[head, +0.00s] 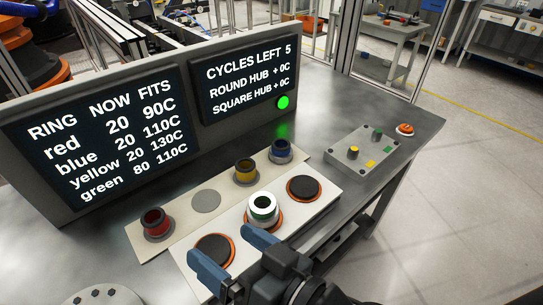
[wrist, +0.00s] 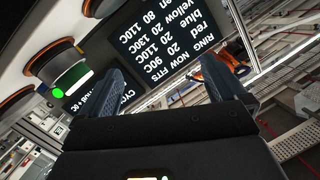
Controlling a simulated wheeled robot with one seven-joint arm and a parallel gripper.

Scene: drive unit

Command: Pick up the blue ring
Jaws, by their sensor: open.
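The blue ring (head: 281,150) sits on a grey round seat at the far right end of the pale ring board (head: 182,205), close to the display console. My gripper (head: 220,244) is open and empty in the lower middle of the head view, its two blue fingers spread. It is nearer the camera than the blue ring and well apart from it. In the wrist view my gripper (wrist: 165,72) also shows nothing between its fingers. I cannot make out the blue ring in the wrist view.
A green-and-white ring (head: 263,209) stands on the middle orange-rimmed pad, between my gripper and the blue ring. A yellow ring (head: 245,170) and red ring (head: 155,222) share the pale board. The console (head: 100,150) stands behind.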

